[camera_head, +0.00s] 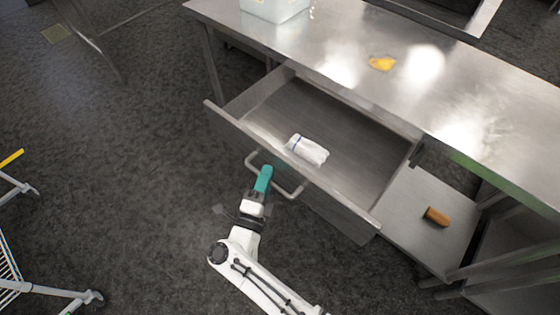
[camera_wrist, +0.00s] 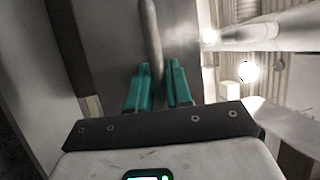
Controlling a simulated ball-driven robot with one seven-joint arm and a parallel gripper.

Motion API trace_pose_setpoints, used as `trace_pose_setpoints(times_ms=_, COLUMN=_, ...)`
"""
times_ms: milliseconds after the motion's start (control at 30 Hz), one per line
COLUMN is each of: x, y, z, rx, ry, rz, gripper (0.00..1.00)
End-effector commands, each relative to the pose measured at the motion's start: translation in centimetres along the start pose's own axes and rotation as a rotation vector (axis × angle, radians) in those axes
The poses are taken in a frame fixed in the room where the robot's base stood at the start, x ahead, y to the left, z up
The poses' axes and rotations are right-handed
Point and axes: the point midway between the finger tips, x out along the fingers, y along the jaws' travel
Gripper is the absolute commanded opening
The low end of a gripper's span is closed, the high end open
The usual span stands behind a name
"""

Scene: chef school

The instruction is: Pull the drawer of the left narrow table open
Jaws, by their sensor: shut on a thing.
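The steel table (camera_head: 340,48) has a drawer (camera_head: 335,118) that stands well open, pulled out toward me. A white cloth-like item (camera_head: 307,150) with a blue stripe lies inside the drawer near its front. A bar handle (camera_head: 290,191) is on the drawer front. My gripper (camera_head: 264,178), with teal fingers, is at the left part of the handle and shut on it. In the wrist view, the handle bar (camera_wrist: 152,45) runs down between the two teal fingers of my gripper (camera_wrist: 158,85). The exact contact is partly hidden by the fingers.
A clear bin (camera_head: 273,8) and a yellow item (camera_head: 382,63) are on the tabletop. A brown item (camera_head: 437,217) lies on the lower shelf (camera_head: 405,210) at right. A wheeled cart (camera_head: 50,290) stands at lower left. The floor (camera_head: 130,170) between is clear.

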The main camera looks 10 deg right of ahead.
Motion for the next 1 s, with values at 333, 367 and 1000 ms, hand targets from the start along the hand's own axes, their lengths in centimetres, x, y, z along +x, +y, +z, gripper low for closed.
trace_pose_setpoints(times_ms=333, x=-2.4, y=-0.2, z=0.9, rx=-0.002, ry=0.000, rz=0.004, gripper=0.00)
trace_pose_setpoints(times_ms=367, x=-2.4, y=-0.2, z=0.9, rx=-0.003, ry=0.001, rz=0.004, gripper=0.00)
trace_pose_setpoints(times_ms=1000, x=-2.4, y=-0.4, z=0.9, rx=-0.001, ry=0.001, rz=0.002, gripper=0.25)
